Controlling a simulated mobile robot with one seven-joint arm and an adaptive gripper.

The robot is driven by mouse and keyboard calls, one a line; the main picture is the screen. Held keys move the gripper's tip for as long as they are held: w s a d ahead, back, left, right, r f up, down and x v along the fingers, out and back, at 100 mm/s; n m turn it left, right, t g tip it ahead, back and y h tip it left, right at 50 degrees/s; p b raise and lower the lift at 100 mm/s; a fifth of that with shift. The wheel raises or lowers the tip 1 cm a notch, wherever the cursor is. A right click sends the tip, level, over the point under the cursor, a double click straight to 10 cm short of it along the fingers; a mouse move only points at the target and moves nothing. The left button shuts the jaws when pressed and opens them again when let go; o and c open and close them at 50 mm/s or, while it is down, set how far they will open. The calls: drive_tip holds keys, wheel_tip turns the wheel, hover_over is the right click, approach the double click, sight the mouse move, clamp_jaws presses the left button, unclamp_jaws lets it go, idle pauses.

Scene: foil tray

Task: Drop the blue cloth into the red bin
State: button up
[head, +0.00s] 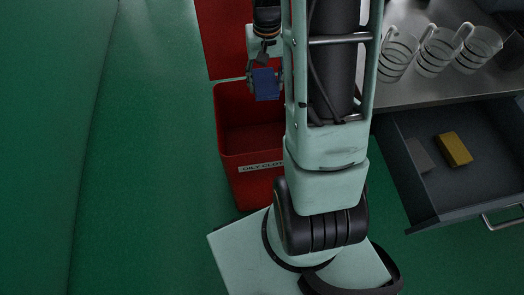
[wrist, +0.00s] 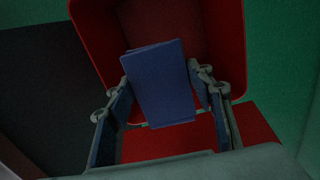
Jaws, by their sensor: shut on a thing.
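The blue cloth (head: 266,84) is a folded flat block held in my gripper (head: 262,80). In the wrist view the cloth (wrist: 160,82) sits between the two fingers of my gripper (wrist: 162,95), which is shut on it. The red bin (head: 248,188) stands on the floor with a label reading roughly "OILY CLOTH" on its front. In the head view the cloth shows at the bin's back rim. In the wrist view the bin's opening (wrist: 238,45) lies beyond the cloth. My arm hides the bin's right side in the head view.
To the right is a metal bench top (head: 445,85) with several clear striped mugs (head: 436,52). Below it an open drawer (head: 490,180) holds a yellow block (head: 454,149) and a grey block (head: 419,154). The green floor (head: 150,170) left of the bin is clear.

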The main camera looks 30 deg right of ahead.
wheel_tip(320, 180, down, 6)
drive_tip(key=b, duration=0.4)
drive_tip(key=shift+r, duration=0.2)
drive_tip(key=o, duration=1.2)
drive_tip(key=shift+r, duration=0.2)
wheel_tip(320, 180, up, 12)
drive_tip(key=shift+f, duration=0.1)
